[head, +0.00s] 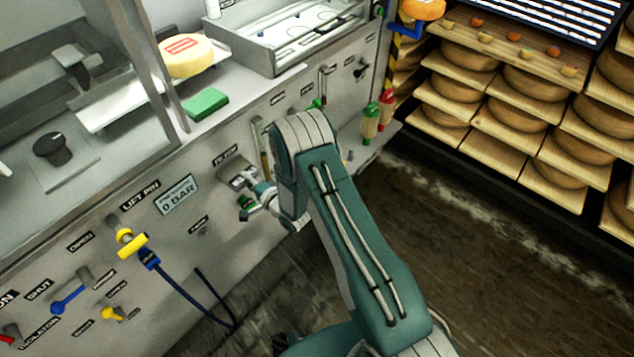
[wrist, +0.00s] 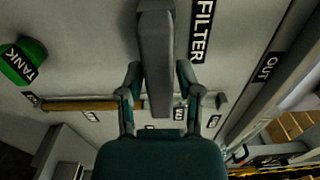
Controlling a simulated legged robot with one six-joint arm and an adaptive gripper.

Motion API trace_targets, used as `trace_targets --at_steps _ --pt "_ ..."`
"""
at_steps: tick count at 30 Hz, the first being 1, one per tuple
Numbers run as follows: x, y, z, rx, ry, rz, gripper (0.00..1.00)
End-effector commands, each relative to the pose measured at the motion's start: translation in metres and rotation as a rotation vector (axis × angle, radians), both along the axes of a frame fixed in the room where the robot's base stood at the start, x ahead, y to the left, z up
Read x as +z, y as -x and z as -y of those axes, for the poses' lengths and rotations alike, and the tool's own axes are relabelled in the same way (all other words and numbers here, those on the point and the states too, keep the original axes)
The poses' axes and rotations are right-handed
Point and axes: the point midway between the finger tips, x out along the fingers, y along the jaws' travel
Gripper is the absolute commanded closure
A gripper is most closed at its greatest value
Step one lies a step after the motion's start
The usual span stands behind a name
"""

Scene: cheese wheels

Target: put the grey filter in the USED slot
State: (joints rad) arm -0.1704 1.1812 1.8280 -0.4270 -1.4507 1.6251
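My gripper (wrist: 158,68) is close to the grey wall panel, under the FILTER label (wrist: 202,30). A long grey block, probably the grey filter (wrist: 156,40), runs between its two fingers in the wrist view. The fingertips lie close along both sides of it; I cannot tell whether they press on it. In the head view my gripper (head: 256,203) is small and partly hidden by my arm, just below a grey fitting (head: 238,178) under the FILTER label. I cannot read any label as USED; several small labels in the wrist view are illegible.
A yellow-handled LIFT PIN fitting (head: 130,242) with a blue hose stands out at left. A cheese wheel (head: 190,57) and green block (head: 207,103) sit on the ledge. Cheese shelves (head: 530,110) stand at right.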

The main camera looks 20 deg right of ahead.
Motion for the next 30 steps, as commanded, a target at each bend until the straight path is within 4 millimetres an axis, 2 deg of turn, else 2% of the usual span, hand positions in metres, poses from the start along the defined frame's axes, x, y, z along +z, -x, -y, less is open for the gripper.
trace_targets --at_steps 2,30 --pt "0.0 0.0 0.0 0.0 0.0 0.0 1.0" --pt "0.0 0.015 0.011 0.0 0.0 0.0 1.0"
